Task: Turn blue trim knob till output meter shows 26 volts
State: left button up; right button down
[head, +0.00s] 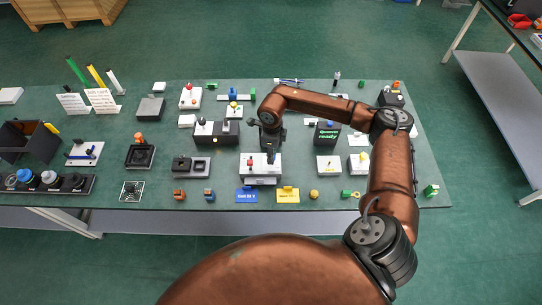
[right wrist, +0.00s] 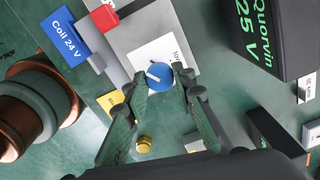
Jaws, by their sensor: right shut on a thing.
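The blue trim knob (right wrist: 158,76), with a white pointer mark, sits on a grey-and-white box (right wrist: 150,30) in the right wrist view. My right gripper (right wrist: 161,78) has one finger on each side of the knob and is shut on it. In the head view my right gripper (head: 271,154) reaches down over the same white box (head: 260,172) and hides the knob. The dark output meter (right wrist: 263,38) reads "Quorvin 25 V" in green in the wrist view. It also shows in the head view (head: 327,132), where its text is small. My left gripper is not in view.
Several small devices crowd the green table around my right arm.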

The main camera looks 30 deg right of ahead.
jog(key=shift+w+n+b, duration=0.1)
jog(key=shift+n+b, duration=0.75)
jog(key=shift+n, duration=1.15)
jog(key=c, duration=1.6)
grip_release()
notch_tip(320, 180, up, 12)
